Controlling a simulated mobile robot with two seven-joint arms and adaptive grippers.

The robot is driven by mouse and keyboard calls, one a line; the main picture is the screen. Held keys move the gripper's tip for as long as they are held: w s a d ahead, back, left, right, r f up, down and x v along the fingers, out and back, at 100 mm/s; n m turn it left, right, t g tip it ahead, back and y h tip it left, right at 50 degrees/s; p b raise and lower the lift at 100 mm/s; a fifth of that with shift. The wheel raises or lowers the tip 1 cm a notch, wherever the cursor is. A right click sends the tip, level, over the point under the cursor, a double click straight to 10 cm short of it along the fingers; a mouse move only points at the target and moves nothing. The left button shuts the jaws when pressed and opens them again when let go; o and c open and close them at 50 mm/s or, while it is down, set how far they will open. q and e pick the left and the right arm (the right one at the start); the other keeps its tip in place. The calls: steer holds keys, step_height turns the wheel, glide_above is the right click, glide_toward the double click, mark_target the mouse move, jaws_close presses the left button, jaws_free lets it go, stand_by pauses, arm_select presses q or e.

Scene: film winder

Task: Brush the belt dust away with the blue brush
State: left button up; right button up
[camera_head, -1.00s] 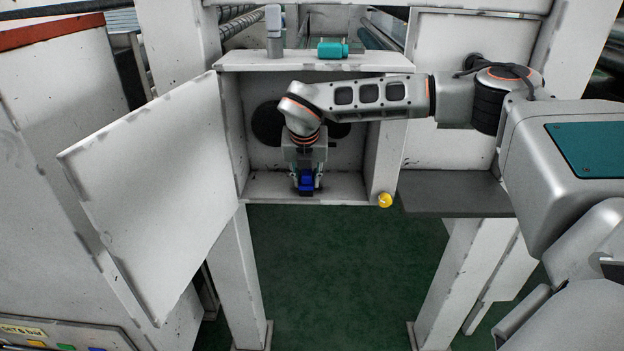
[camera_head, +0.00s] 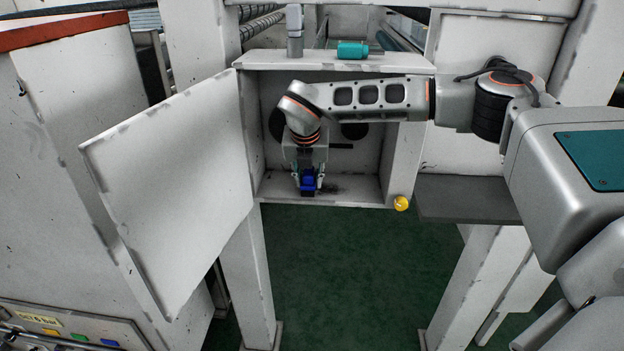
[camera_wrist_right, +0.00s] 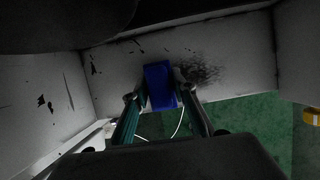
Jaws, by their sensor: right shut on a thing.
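The blue brush (camera_head: 308,181) is held in my right gripper (camera_head: 308,178), inside the open white cabinet (camera_head: 335,60). The gripper points down and is shut on the brush just above the cabinet floor. In the right wrist view the blue brush (camera_wrist_right: 161,84) sits between the two fingers of the gripper (camera_wrist_right: 163,100). A dark, speckled dust patch (camera_wrist_right: 200,72) lies on the floor just right of the brush. It shows faintly in the head view (camera_head: 334,189). The brush's lower end is hidden, so I cannot tell whether it touches the floor. My left gripper is not in view.
The cabinet door (camera_head: 170,190) stands open to the left. A yellow knob (camera_head: 401,203) is at the cabinet's lower right corner. A teal part (camera_head: 352,50) and a grey post (camera_head: 294,30) are on top. Dark round pulleys (camera_head: 355,131) show behind my arm.

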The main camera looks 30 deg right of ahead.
mark_target(330, 188)
steer(key=shift+w+a, duration=0.3)
steer(key=shift+a, duration=0.2)
steer(key=shift+w+a, duration=0.3)
steer(key=shift+a, duration=0.2)
steer(key=shift+s+d, duration=0.4)
steer(key=shift+d, duration=0.25)
steer(key=shift+s+d, duration=0.35)
steer(key=shift+d, duration=0.25)
steer(key=shift+d, duration=0.1)
steer(key=shift+s+d, duration=0.75)
steer(key=shift+d, duration=0.3)
steer(key=shift+d, duration=0.1)
steer(key=shift+s+d+p, duration=0.15)
steer(key=shift+s+d, duration=0.3)
steer(key=shift+d, duration=0.3)
steer(key=shift+s+d+p, duration=0.2)
steer(key=shift+s+d, duration=0.25)
steer(key=shift+d, duration=0.25)
steer(key=shift+s+d+p, duration=0.15)
steer(key=shift+s+d, duration=0.3)
steer(key=shift+d, duration=0.3)
steer(key=shift+w+a+b, duration=0.15)
steer(key=shift+w+a, duration=0.2)
steer(key=shift+a, duration=0.2)
steer(key=shift+w+a+b, duration=0.15)
steer(key=shift+w+a, duration=0.15)
steer(key=shift+a, duration=0.4)
steer(key=shift+w+a, duration=0.1)
